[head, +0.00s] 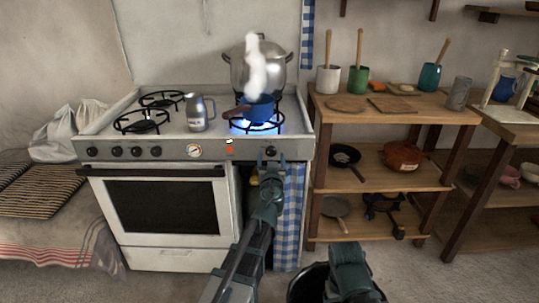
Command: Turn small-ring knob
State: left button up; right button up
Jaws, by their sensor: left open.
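The stove front (215,150) carries several black knobs (136,151) on its left part. A single black knob (271,151) sits at its right end. No label tells me which one is the small-ring knob. My left gripper (270,161) is open right in front of and slightly below the right-end knob. Its jaws overlap the knob's lower edge, and I cannot tell whether they touch it. Blue flame (250,124) burns at the right front ring, under a small blue pot (260,108).
A large steaming metal pot (272,72) stands at the back right of the stove. A grey jug (197,112) stands mid-stove. The oven door handle (150,172) juts out below. A checked blue curtain (291,215) and wooden shelves (385,187) are to the right.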

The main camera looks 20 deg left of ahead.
pick_arm(q)
jog(key=shift+x, duration=0.85)
grip_shut()
